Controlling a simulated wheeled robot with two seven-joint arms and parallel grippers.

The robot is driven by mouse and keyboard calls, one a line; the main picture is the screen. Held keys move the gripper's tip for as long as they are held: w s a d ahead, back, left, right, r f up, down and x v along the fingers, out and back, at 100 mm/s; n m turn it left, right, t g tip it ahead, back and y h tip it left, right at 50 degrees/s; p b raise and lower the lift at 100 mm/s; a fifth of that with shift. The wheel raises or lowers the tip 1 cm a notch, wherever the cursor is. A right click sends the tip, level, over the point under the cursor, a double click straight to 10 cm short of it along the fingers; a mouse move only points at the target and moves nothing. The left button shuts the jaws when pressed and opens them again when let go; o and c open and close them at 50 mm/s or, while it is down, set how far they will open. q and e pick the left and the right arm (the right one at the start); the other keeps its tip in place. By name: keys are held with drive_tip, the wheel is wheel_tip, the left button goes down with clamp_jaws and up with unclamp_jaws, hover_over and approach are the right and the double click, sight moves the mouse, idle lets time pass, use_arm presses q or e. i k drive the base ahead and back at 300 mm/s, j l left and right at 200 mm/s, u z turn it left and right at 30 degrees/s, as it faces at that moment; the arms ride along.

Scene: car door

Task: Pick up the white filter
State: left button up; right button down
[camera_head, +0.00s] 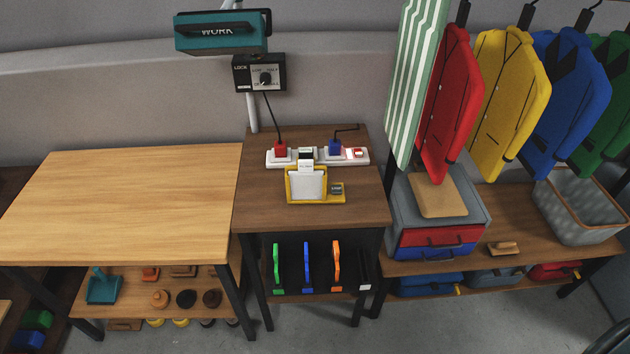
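No part is plainly marked as the white filter. A white flat panel (306,184) stands upright in a yellow holder (333,198) on the dark brown table; I cannot tell if it is the filter. In the shelf below, a green panel (278,266), a blue panel (308,265) and an orange panel (337,265) stand upright in a row. To their right is a dark slim item with a white lower end (364,287), partly in shadow; it could also be the filter.
A power strip (352,160) with plugs lies behind the holder. The light wooden table (120,200) at left is bare. At right, a toolbox (440,242) and a grey basket (585,207) stand on a bench under hanging jackets (500,90).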

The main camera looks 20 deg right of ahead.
sight(306, 183)
drive_tip(key=l+z, duration=0.1)
drive_tip(key=l, duration=0.5)
drive_tip(key=i+l+z, duration=0.1)
drive_tip(key=l, duration=0.55)
drive_tip(key=i+l+z, duration=0.1)
drive_tip(key=l, duration=0.5)
